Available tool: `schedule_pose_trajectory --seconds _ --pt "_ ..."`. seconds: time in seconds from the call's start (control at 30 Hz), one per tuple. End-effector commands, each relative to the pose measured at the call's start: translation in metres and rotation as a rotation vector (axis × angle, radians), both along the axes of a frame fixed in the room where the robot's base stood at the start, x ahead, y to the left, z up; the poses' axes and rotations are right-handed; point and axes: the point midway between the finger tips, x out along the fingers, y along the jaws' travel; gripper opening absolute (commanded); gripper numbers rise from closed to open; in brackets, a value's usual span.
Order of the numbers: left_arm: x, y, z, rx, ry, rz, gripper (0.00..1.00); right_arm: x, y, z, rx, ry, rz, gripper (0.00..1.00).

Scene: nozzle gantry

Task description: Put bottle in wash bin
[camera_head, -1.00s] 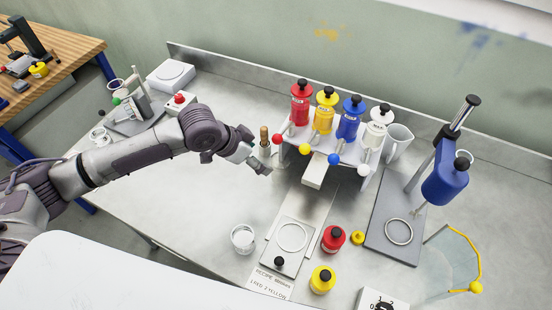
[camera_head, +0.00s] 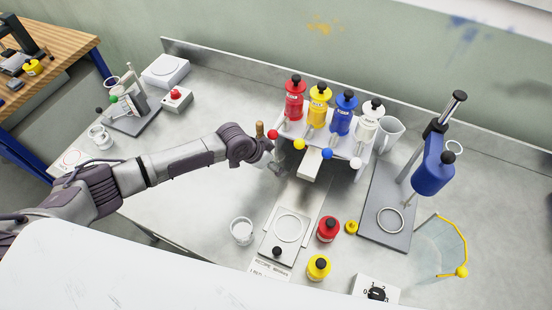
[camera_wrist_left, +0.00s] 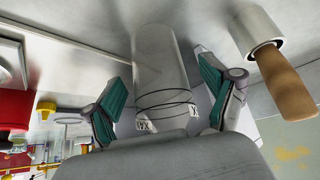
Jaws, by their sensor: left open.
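My left gripper (camera_head: 280,168) is open at the left end of the dispenser rack, and the arm partly hides it in the head view. In the left wrist view its teal-padded fingers (camera_wrist_left: 165,105) stand either side of a pale grey cylinder (camera_wrist_left: 160,70) with dark line marks and small printed labels. This may be the bottle; I cannot tell whether the fingers touch it. My right gripper is not in view.
A wooden-handled tool (camera_wrist_left: 285,85) in a metal holder is close beside the gripper. The rack holds red, yellow, blue and white bottles (camera_head: 320,105). Small red (camera_head: 328,228) and yellow (camera_head: 318,267) bottles stand in front.

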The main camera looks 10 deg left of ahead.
Motion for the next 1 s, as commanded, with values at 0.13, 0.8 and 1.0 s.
schedule_pose_trajectory --seconds 0.13,0.8,1.0 --pt "0.0042 -0.0047 -0.0096 0.000 0.000 0.001 0.84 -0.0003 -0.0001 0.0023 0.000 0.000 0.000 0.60" --pt "0.0045 -0.0046 -0.0110 0.000 0.000 0.000 0.20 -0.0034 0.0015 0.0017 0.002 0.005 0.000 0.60" --pt "0.0044 -0.0047 -0.0104 0.000 0.000 0.001 0.20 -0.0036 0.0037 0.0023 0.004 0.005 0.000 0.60"
